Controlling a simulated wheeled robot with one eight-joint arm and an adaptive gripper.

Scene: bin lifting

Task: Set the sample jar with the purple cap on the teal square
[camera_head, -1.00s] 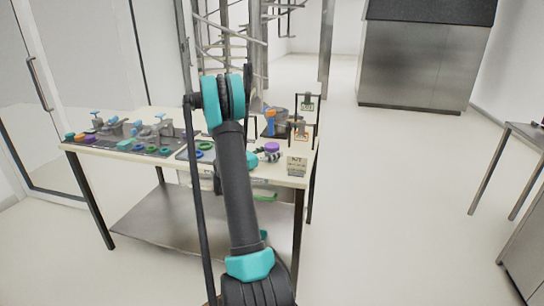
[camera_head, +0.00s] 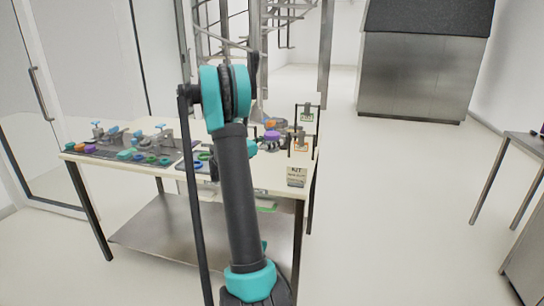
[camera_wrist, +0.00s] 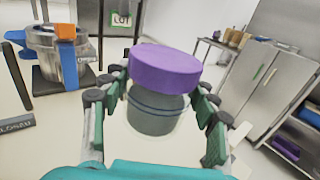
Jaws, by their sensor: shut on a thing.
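The sample jar has a purple cap (camera_wrist: 165,70) and a grey translucent body (camera_wrist: 155,112); in the wrist view it stands between the fingers of my gripper (camera_wrist: 158,108). My gripper is shut on the jar's body, below the cap. In the head view the purple cap (camera_head: 271,136) shows above the table's right part, just right of my arm. I cannot tell how high the jar is above the table. No teal square can be made out in either view; my arm hides part of the table.
The table (camera_head: 262,178) carries a rack of coloured caps (camera_head: 130,152) at left and a "KIT" block (camera_head: 296,176) at the front right corner. A metal pot with an orange and blue clamp (camera_wrist: 58,50) and a "LOT" sign (camera_wrist: 121,19) stand beyond my gripper.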

